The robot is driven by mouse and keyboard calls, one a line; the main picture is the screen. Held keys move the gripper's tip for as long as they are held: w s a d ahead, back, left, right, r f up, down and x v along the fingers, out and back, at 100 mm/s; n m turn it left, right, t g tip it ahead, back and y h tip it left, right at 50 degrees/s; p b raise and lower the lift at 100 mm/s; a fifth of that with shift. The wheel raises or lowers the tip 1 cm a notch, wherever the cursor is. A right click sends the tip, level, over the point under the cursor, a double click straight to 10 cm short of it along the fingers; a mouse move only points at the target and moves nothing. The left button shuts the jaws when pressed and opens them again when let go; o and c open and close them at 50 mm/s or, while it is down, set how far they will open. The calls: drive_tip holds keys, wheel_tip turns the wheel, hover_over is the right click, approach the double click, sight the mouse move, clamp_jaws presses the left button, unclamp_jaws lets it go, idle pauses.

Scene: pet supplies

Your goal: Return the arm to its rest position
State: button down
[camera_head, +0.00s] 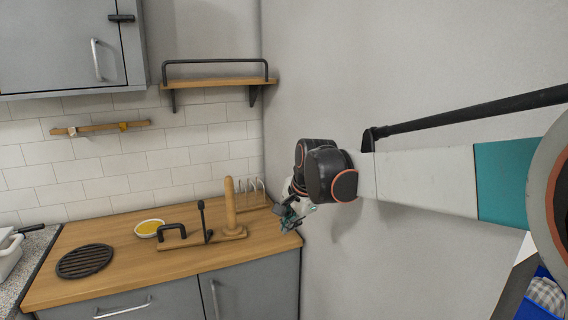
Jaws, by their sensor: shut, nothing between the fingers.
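My gripper (293,219) is at the end of my arm, which reaches in from the right side of the head view. The gripper hangs low beside the right end of the wooden counter (120,228), close to the grey wall. It looks small and partly hidden by my wrist, and its fingers are shut with nothing seen between them. I cannot tell whether it touches the counter edge.
On the counter are a black round trivet (84,261), a bowl with yellow contents (150,228), a wooden stand with an upright post (230,205) and a wire rack (252,190). A shelf (215,83) and a grey cabinet (60,45) hang above. A blue container (535,305) is at lower right.

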drive_tip(key=s+d+r+n+t+h, duration=0.1)
drive_tip(key=s+d+n, duration=0.2)
drive_tip(key=s+d, duration=0.35)
drive_tip(key=s+d+r+n, duration=0.2)
drive_tip(key=s+d, duration=0.2)
drive_tip(key=s, duration=0.5)
drive_tip(key=s+d+f+n, duration=0.3)
drive_tip(key=s+f, duration=0.1)
drive_tip(key=s, duration=0.3)
drive_tip(key=s+d+f+n+t+h+b, duration=0.1)
drive_tip(key=s+d+f+n, duration=0.1)
drive_tip(key=s, duration=0.6)
drive_tip(key=shift+s+d+f+n+t+b, duration=0.15)
drive_tip(key=shift+d+f+n+t+b, duration=0.2)
drive_tip(key=shift+d+f, duration=0.45)
drive_tip(key=shift+a+f, duration=0.15)
drive_tip(key=shift+a, duration=0.05)
